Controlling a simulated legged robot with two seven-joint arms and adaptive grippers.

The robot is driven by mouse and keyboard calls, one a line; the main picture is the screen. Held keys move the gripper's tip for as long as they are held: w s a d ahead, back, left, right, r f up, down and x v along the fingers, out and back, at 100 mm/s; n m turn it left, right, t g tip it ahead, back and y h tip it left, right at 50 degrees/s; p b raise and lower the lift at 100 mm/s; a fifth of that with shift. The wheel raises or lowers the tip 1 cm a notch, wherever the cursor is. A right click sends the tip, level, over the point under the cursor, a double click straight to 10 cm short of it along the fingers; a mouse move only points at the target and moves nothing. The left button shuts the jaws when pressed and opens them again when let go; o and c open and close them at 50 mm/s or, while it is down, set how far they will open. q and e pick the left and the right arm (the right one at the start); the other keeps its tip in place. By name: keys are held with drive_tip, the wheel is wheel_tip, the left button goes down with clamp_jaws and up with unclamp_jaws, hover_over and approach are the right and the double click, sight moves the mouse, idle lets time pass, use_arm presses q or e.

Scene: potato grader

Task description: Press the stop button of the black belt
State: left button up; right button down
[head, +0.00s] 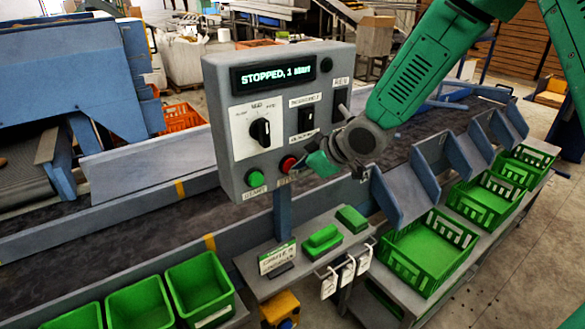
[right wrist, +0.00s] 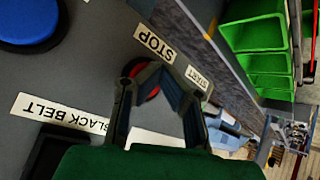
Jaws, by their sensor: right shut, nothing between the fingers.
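A grey control box (head: 225,95) stands over the dark belt (head: 100,218). Its display (head: 274,73) reads "STOPPED, 1 start". The red stop button (head: 288,163) is low on its face, beside the green start button (head: 255,179). My right gripper (head: 308,167) is shut and empty, right at the red button. In the right wrist view the shut fingertips (right wrist: 157,68) partly cover the red button (right wrist: 138,71), near the STOP label (right wrist: 156,43). I cannot tell whether they touch it. My left gripper is not in view.
The box also has a rotary knob (head: 260,132) and a black switch (head: 306,119). A blue round button (right wrist: 30,22) and a BLACK BELT label (right wrist: 58,115) show in the right wrist view. Below stand a small shelf (head: 262,288) and green crates (head: 430,245).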

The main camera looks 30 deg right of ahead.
drive_tip(key=shift+s, duration=0.95)
drive_tip(key=shift+s+d, duration=0.15)
drive_tip(key=shift+s, duration=2.35)
drive_tip(key=s+a+f+m+g+h+b, duration=0.1)
drive_tip(key=s+f+m+g+b, duration=0.1)
drive_tip(key=s+f+b, duration=0.3)
drive_tip(key=s+a+f+m+g+h+b, duration=0.1)
drive_tip(key=s+f+m+g+b, duration=0.2)
drive_tip(key=s+f, duration=1)
drive_tip(key=s+a+f+m+g+h+b, duration=0.1)
drive_tip(key=s+f+b, duration=0.7)
drive_tip(key=f, duration=1.7)
drive_tip(key=shift+s+a+m+g+h, duration=0.3)
drive_tip(key=shift+s+m+g, duration=0.6)
drive_tip(key=shift+s+g, duration=0.1)
